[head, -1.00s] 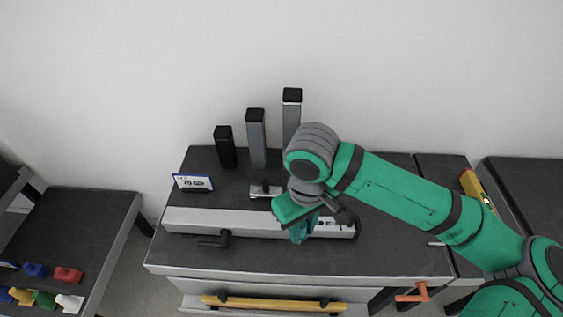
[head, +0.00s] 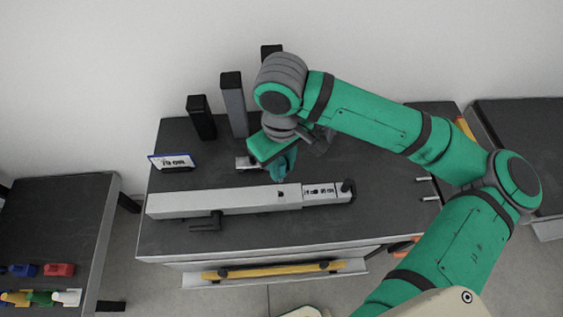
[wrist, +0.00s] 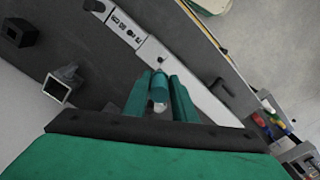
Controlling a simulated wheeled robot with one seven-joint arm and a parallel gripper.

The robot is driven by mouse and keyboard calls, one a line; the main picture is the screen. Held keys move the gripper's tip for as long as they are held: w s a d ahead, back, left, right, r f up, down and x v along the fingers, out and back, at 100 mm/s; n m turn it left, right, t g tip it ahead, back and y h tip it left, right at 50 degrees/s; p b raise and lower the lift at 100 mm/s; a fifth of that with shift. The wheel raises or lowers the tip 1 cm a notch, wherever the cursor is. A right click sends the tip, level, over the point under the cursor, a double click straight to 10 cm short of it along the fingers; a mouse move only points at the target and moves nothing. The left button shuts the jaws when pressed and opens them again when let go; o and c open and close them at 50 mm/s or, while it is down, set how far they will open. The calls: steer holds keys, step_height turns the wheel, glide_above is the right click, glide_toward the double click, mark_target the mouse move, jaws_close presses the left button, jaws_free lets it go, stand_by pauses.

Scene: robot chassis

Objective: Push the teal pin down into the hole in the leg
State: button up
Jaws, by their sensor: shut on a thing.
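The leg is a long light-grey bar (head: 235,201) lying across the dark workbench, with a small dark hole (head: 281,194) in its top face. Its right section is narrower and has dark markings. The leg also runs diagonally in the wrist view (wrist: 190,78). My gripper (head: 284,165) is over the bench on the wall side of the leg, clear of the hole. In the wrist view my gripper (wrist: 159,88) is shut on the teal pin (wrist: 159,84), which sits between the two teal fingers. The head view does not show the pin clearly.
Upright posts (head: 234,105) stand at the back of the bench by the wall. A small sign (head: 172,161) stands at the left. A small metal piece (head: 245,162) lies beside my gripper. A black handle (head: 205,222) juts out in front of the leg.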

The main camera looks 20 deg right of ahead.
steer(key=shift+s, duration=0.1)
steer(key=shift+f, duration=6.15)
steer(key=shift+f, duration=0.1)
steer(key=o, duration=1.2)
steer(key=shift+c, duration=0.2)
step_height(320, 180, up, 11)
steer(key=shift+f, duration=0.1)
